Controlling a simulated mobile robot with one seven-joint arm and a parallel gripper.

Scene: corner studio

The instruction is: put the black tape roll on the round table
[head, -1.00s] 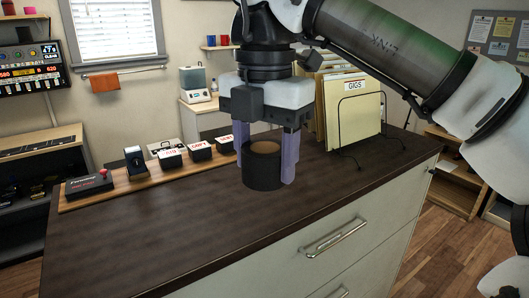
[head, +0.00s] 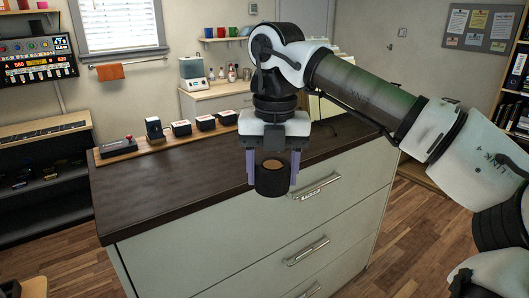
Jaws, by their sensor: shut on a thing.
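The black tape roll (head: 272,183) is a short black cylinder with a tan-brown core showing at its top. My gripper (head: 272,172) has its purple fingers on the left and right sides of the roll, shut on it. In the head view the roll is held upright in front of the drawer cabinet's upper edge, clear of the top. I see no round table in the head view.
The dark-topped drawer cabinet (head: 150,193) fills the middle, its handles (head: 317,187) facing me. A wooden board (head: 133,151) with several small black boxes lies along its back. Wooden floor (head: 60,255) is open at the left. A cork-like notice board (head: 482,28) hangs at the right.

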